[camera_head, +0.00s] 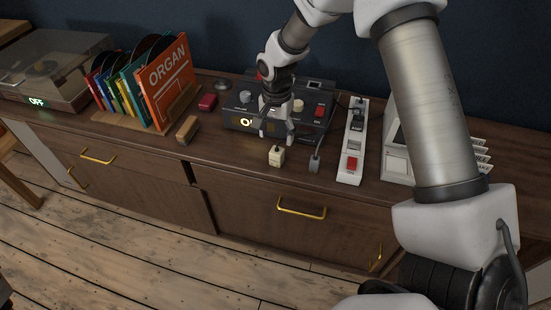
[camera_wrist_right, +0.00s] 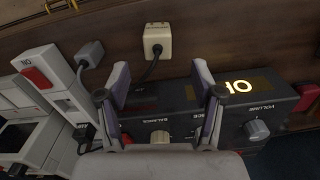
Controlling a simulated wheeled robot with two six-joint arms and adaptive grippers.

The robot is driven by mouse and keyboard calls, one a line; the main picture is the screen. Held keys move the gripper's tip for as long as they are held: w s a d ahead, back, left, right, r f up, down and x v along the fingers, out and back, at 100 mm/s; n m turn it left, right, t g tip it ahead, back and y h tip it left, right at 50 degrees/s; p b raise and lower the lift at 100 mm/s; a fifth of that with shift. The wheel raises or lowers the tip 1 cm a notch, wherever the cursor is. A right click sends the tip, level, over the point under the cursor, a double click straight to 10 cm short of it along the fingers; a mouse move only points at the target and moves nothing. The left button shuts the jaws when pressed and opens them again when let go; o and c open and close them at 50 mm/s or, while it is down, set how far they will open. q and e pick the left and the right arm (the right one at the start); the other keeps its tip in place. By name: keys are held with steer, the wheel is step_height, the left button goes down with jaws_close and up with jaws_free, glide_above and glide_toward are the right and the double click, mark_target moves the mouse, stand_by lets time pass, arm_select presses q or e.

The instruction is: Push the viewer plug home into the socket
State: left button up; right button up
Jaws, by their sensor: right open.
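A white power strip (camera_head: 351,145) with a red switch lies at the right of the cabinet top, dark plugs in its far part. A cream plug (camera_head: 276,155) with a black cord lies near the front edge; it also shows in the wrist view (camera_wrist_right: 158,40). A grey plug (camera_head: 314,163) lies between it and the strip, also in the wrist view (camera_wrist_right: 90,53). I cannot tell which plug is the viewer's. My right gripper (camera_head: 277,139) is open and empty above the front of the black amplifier, just behind the cream plug. My left gripper is not in view.
The black amplifier (camera_head: 240,120) with knobs and a lit display stands under my right gripper. A white device (camera_head: 396,165) stands right of the strip. A record rack (camera_head: 165,123), a turntable (camera_head: 48,75), a wooden block (camera_head: 187,130) and a red box (camera_head: 207,102) stand left.

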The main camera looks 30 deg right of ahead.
mark_target(277, 148)
steer(key=f, duration=0.7)
steer(key=shift+s+f, duration=0.1)
steer(key=shift+s, duration=0.1)
steer(key=c, duration=1.3)
